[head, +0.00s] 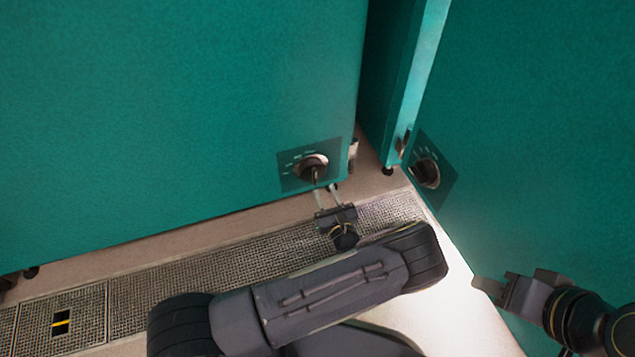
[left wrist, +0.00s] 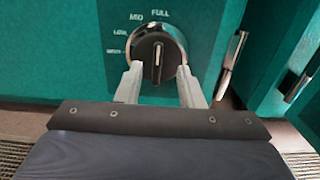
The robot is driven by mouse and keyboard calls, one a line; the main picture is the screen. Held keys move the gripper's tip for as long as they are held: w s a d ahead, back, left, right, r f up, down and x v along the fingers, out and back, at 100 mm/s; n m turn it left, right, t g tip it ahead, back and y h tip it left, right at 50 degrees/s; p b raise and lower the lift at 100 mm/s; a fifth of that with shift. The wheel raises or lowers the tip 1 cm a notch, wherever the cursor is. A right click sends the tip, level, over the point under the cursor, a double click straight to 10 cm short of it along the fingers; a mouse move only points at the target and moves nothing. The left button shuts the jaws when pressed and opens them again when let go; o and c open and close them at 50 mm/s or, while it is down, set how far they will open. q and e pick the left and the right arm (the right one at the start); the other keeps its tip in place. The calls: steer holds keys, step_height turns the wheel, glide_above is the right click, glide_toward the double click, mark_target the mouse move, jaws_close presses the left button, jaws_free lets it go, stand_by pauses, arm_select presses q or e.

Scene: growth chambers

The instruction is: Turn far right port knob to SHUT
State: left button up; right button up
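A round dark port knob (head: 313,168) with a silver rim sits low on the left teal chamber's front, at its right corner. In the left wrist view the knob (left wrist: 158,55) has a pale line standing upright, towards FULL. My left gripper (head: 324,190) is just below and in front of this knob. In the left wrist view its two fingers (left wrist: 157,82) are apart, one at each lower side of the knob; contact cannot be told. My right gripper (head: 487,288) is low at the right, its finger gap unclear.
A second port knob (head: 427,173) is on the angled teal chamber (head: 540,120) at the right. A metal latch (left wrist: 232,62) stands right of the left chamber's knob. A floor grating (head: 190,272) runs below the chambers.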

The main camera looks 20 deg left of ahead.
mark_target(316, 174)
arm_select(q)
steer(key=b+x, duration=0.1)
steer(key=x, duration=0.4)
steer(key=shift+w+a+f+b, duration=0.1)
steer(key=shift+a+b, duration=0.1)
steer(key=shift+b, duration=0.2)
steer(key=shift+w+a, duration=0.4)
steer(key=shift+w, duration=0.2)
jaws_close()
